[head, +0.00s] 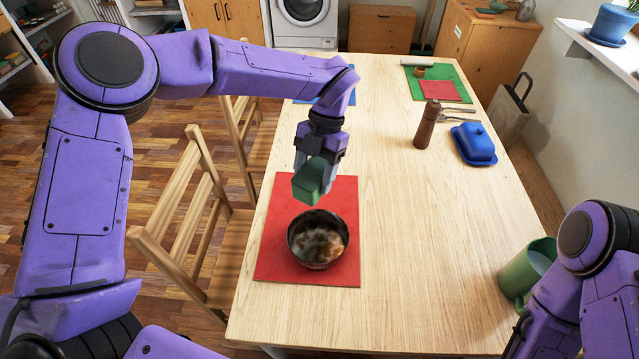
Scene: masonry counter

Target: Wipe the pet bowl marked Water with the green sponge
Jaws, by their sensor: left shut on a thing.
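A dark round bowl (318,239) sits on a red placemat (275,262) near the left edge of the table. Its inside shows brownish and whitish patches. No Water marking can be read on it from here. My left gripper (316,170) is shut on the green sponge (309,181). It holds the sponge above the mat, just behind the bowl in the picture and apart from it. My right arm shows at the lower right, but its gripper is out of the picture.
A green mug (527,275) stands at the table's right edge by my right arm. A brown pepper mill (427,124), a blue butter dish (473,144) and forks stand or lie farther back. A green mat (455,76) lies at the far right. The table's middle is clear. Wooden chairs (190,220) line the left side.

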